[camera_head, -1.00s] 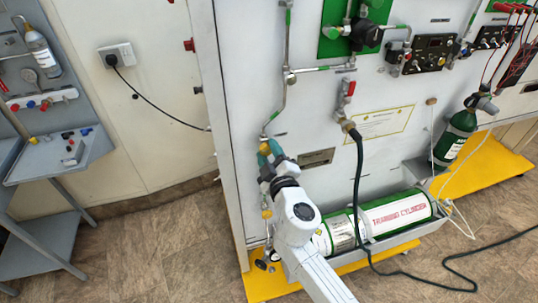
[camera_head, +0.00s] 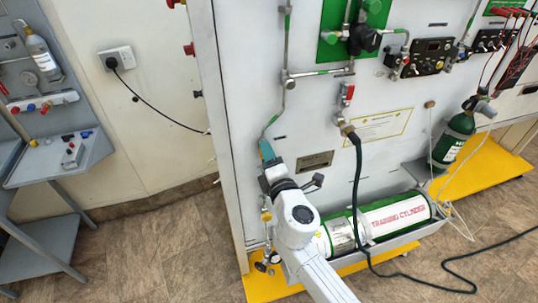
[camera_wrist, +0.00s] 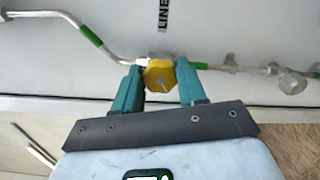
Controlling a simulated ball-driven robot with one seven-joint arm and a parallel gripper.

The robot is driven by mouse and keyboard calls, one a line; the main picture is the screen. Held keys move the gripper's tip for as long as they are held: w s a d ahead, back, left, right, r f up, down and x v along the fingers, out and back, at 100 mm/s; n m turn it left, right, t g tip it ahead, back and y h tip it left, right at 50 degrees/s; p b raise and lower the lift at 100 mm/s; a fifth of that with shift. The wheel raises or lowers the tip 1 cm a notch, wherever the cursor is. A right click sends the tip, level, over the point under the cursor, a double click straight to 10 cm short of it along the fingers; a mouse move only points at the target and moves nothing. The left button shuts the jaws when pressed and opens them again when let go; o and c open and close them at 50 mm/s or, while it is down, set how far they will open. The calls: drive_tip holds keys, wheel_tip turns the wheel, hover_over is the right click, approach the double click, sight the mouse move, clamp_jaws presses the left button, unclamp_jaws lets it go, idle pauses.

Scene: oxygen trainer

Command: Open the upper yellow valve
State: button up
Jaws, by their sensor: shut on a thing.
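The upper yellow valve is a small yellow knob (camera_wrist: 159,75) on a thin metal pipe with green bands, in the wrist view. My gripper (camera_wrist: 160,85) has its two teal fingers on either side of the knob and is shut on it. In the head view my gripper (camera_head: 267,152) is against the white panel, at the lower end of a bent pipe. The upper valve is hidden behind my gripper there. A lower yellow fitting (camera_head: 266,216) shows below, beside my arm.
A green training cylinder (camera_head: 395,217) lies in a tray at the panel's foot, right of my arm. A dark hose (camera_head: 356,200) hangs from a red-handled valve (camera_head: 347,92). A grey bench (camera_head: 50,160) stands at the left. The floor between is clear.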

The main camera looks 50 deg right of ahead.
drive_tip(key=n+p, duration=0.2)
drive_tip(key=n, duration=1)
drive_tip(key=shift+w+a+p, duration=0.1)
drive_tip(key=shift+a+p, duration=0.05)
drive_tip(key=shift+p, duration=0.25)
drive_tip(key=shift+f, duration=0.1)
drive_tip(key=o, duration=1.1)
drive_tip(key=shift+c, duration=0.2)
drive_tip(key=b+v, duration=0.2)
drive_tip(key=v, duration=0.9)
